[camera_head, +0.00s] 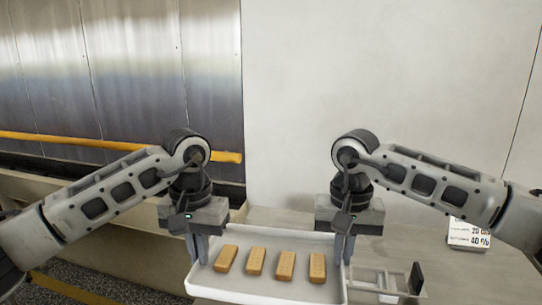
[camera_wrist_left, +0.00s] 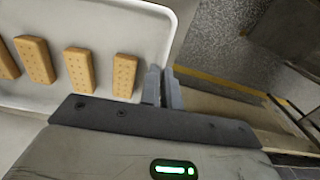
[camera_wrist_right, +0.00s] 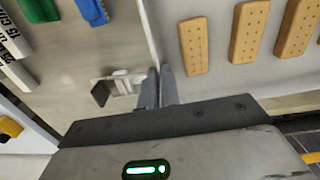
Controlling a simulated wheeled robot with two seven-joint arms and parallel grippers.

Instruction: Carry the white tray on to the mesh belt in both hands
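The white tray (camera_head: 240,288) is in front of me in the head view, with several brown biscuits (camera_head: 256,261) in a row on it. My left gripper (camera_head: 198,248) is at the tray's left wall, and the left wrist view shows its fingers on either side of the rim (camera_wrist_left: 125,22). My right gripper (camera_head: 343,248) is at the right wall; the right wrist view shows its fingers closed about that rim (camera_wrist_right: 215,82). The tray looks level. I cannot tell whether it rests on the counter or hangs just above it. I cannot make out the mesh belt clearly.
A pale counter (camera_head: 440,260) lies behind and right of the tray. A small metal frame with a black end (camera_head: 417,278) stands close to its right wall. A printed card (camera_head: 468,234) is further right. A yellow bar (camera_head: 70,141) runs over a dark strip at left. Green and blue items (camera_wrist_right: 92,10) show in the right wrist view.

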